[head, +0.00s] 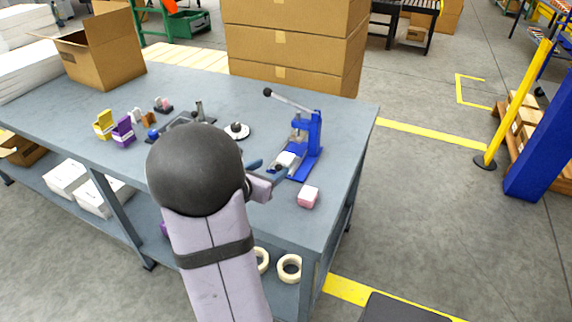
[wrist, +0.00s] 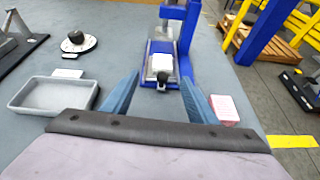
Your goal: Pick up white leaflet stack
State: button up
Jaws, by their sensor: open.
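The white leaflet stack (wrist: 160,64) is a small white block on the bed of the blue press (wrist: 176,32), and it also shows in the head view (head: 286,158). In the wrist view my gripper (wrist: 160,80) is open and empty, with its two blue fingers pointing toward the press. The stack appears between and just beyond the fingertips; I cannot tell the exact gap. In the head view my gripper (head: 267,170) is at the near left of the press (head: 312,145), and my arm hides part of the bench behind it.
A pink stack (head: 308,197) lies right of my gripper, near the bench (head: 345,120) edge. A shallow grey tray (wrist: 40,108) and a round white base with a dark knob (wrist: 78,42) are on the left. Yellow and purple holders (head: 122,131) stand farther left.

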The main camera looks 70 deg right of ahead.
aim_at(286, 157)
jog(key=shift+s+d+r+n, duration=0.1)
jog(key=shift+s+d+n, duration=0.1)
jog(key=shift+d, duration=0.2)
jog(key=shift+s+d+n, duration=0.1)
jog(key=shift+d+n, duration=0.1)
jog(key=shift+d, duration=0.15)
jog(key=shift+r+p+x, duration=0.1)
jog(key=shift+p+x, duration=0.15)
jog(key=shift+x, duration=1.6)
jog(key=shift+r+p+x, duration=0.15)
jog(key=shift+p+x, duration=0.1)
jog(key=shift+x, duration=1.55)
jog(key=shift+c, duration=0.3)
jog(key=c, duration=1.1)
